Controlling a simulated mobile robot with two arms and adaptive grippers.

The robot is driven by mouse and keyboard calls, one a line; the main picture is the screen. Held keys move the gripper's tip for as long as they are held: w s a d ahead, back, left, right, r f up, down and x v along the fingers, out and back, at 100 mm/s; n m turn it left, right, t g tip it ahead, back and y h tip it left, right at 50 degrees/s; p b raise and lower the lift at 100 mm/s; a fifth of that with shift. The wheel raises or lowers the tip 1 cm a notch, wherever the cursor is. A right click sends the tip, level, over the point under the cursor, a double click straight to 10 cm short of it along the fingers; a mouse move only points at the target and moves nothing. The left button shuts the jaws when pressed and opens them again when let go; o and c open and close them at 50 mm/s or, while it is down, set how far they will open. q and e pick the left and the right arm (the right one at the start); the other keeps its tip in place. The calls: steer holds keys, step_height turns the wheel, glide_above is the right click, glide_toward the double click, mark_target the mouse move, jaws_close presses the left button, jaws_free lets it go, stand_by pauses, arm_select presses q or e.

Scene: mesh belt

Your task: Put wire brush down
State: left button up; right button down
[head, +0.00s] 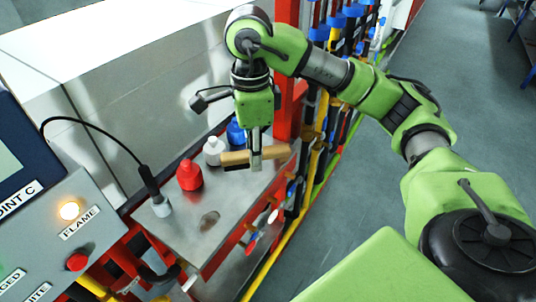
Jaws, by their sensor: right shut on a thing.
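The wire brush (235,158) shows as a light wooden bar running roughly level. My right gripper (256,163) comes down from above and is shut on it near the bar's middle. My left gripper is out of view.
A red bottle (189,175), a white bottle (214,151) and a blue bottle (235,133) stand along the shelf's back. A cabled probe (154,190) is at the left. A dark oval patch (209,219) marks the front. The shelf's middle is clear. Pipes run along the right.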

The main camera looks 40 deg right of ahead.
mark_target(264, 165)
steer(key=w+d+f+p, duration=0.1)
steer(key=w+d+f, duration=0.2)
steer(key=w+d+f+p, duration=0.1)
steer(key=w+d+f, duration=0.2)
steer(key=w+f, duration=0.1)
steer(key=shift+d+f, duration=0.2)
steer(key=shift+d, duration=0.2)
steer(key=shift+w+d+f, duration=0.1)
steer(key=shift+d+f, duration=0.05)
steer(key=shift+f, duration=0.1)
step_height(264, 165, down, 3)
steer(key=p, duration=0.2)
steer(key=shift+w+d+p, duration=0.15)
steer(key=shift+p, duration=0.15)
steer(key=shift+f, duration=0.3)
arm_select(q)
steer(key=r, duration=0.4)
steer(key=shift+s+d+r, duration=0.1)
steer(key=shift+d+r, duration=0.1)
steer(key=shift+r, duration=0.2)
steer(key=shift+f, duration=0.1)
arm_select(e)
steer(key=shift+f, duration=0.1)
